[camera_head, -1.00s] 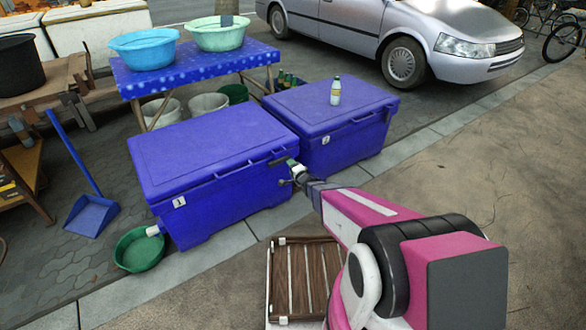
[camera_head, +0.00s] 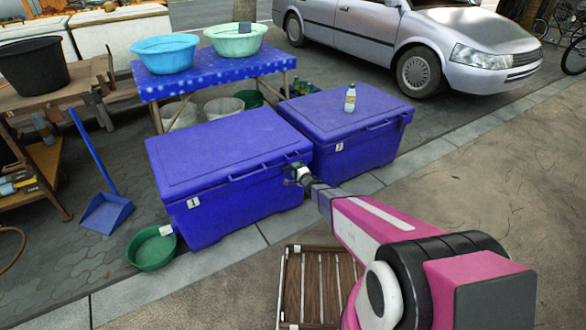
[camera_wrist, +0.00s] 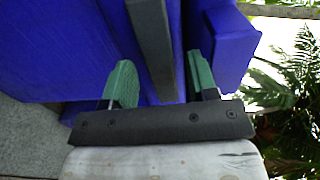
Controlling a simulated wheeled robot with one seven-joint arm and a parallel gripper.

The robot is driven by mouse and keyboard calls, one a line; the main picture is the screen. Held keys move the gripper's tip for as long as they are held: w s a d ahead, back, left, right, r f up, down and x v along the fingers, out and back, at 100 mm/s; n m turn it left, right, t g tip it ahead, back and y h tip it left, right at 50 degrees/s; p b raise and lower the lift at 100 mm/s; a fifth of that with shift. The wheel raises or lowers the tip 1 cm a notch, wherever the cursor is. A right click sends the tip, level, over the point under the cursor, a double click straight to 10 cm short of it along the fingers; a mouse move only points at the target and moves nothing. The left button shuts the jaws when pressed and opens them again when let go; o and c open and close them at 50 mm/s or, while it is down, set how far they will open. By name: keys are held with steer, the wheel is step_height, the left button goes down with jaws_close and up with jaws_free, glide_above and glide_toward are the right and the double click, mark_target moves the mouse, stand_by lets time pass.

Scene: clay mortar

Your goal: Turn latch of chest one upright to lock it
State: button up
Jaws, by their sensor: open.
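Chest one (camera_head: 230,150) is the blue left chest, with a small "1" label on its front; its lid is down. My gripper (camera_head: 297,170) is at the right end of its front, just under the lid edge. In the wrist view my gripper (camera_wrist: 162,80) is open, with green finger pads apart. A dark grey bar, apparently the latch (camera_wrist: 150,40), runs lengthwise between the pads, with visible gaps on both sides. In the head view the latch is small and largely hidden by my gripper, so its angle is unclear there.
A second blue chest (camera_head: 345,120) stands close on the right, with a bottle (camera_head: 350,97) on its lid. A green basin (camera_head: 152,247) and blue dustpan (camera_head: 106,212) lie to the left. A slatted wooden piece (camera_head: 318,285) is below my arm. Pavement at right is clear.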

steer(key=shift+x, duration=0.85)
steer(key=c, duration=0.9)
